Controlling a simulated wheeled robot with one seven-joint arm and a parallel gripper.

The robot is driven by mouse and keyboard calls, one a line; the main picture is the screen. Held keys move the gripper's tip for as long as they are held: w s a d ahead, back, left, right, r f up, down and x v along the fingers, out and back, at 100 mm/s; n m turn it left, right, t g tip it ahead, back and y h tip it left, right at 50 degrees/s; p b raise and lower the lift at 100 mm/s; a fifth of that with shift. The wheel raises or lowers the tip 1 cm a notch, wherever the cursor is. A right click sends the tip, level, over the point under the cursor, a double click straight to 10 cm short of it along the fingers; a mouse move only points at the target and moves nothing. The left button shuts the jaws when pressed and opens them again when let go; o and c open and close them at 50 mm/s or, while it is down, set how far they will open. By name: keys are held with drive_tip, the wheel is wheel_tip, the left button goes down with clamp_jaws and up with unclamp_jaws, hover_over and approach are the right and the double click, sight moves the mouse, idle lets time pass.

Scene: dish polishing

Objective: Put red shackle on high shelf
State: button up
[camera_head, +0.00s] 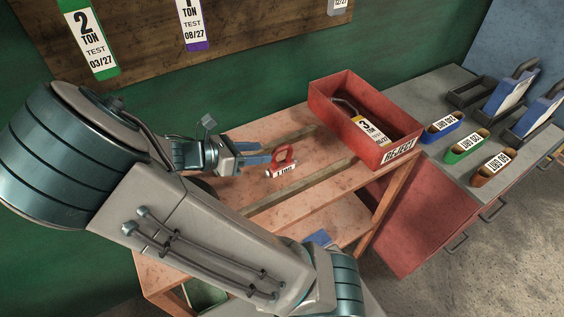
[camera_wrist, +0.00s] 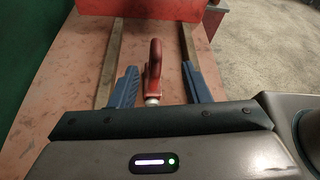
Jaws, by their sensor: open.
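The red shackle (camera_head: 283,158) stands on the upper, pinkish shelf (camera_head: 325,188) of a wooden rack, with a white label at its base. In the wrist view the shackle (camera_wrist: 154,68) rises between the two blue fingers, nearer the left one, with a gap on both sides. My gripper (camera_head: 265,155) is open, coming in from the left at the shackle, low over the shelf. The gripper also shows in the wrist view (camera_wrist: 160,82). The shackle's lower part is partly hidden by the gripper body in the wrist view.
A red REJECT bin (camera_head: 345,100) holding a tagged item stands on the shelf's right end. Blue, green and orange labelled holders (camera_head: 467,147) sit on the grey cabinet (camera_head: 455,85) at right. A tag board (camera_head: 250,25) hangs on the green wall behind.

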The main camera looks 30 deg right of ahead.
sight(275, 151)
drive_tip(key=x, duration=0.4)
drive_tip(key=shift+d, duration=0.2)
drive_tip(key=shift+w+x, duration=0.2)
drive_tip(key=shift+x, duration=1.15)
drive_tip(key=shift+w+x, duration=0.2)
drive_tip(key=shift+x, duration=1.1)
clamp_jaws()
